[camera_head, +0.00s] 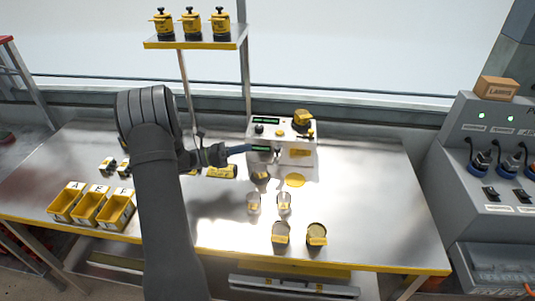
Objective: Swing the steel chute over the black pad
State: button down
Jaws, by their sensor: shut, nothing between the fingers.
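The white seeder machine (308,155) stands at the back middle of the table, with a yellow hopper (302,117) on top. A small grey metal part at its lower front, by my fingertips, looks like the steel chute (274,157); it is too small to make out fully. My gripper (246,149) is shut and empty, pointing right at the machine's left front side. I cannot tell whether it touches the machine or chute. A clear cup (261,175) stands below the fingertips. I cannot make out the black pad clearly.
A yellow disc (294,180) lies before the machine. Clear cups (284,201) and yellow-labelled jars (281,235) stand nearer the front. Yellow bins (91,207) are at left. A shelf (200,42) with yellow pots is above; a grey console (480,150) is right. The table's right side is clear.

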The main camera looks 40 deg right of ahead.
aim_at(278, 153)
jog(key=s+f+n+t, duration=0.2)
jog(key=s+n+t, duration=0.95)
jog(key=n, duration=0.75)
jog(key=w+d+g, duration=0.1)
jog(key=w+d, duration=0.2)
jog(key=d, duration=0.5)
jog(key=shift+w+d+g+h, duration=0.15)
jog(key=shift+d+g+h, duration=0.05)
jog(key=shift+g+h, duration=0.15)
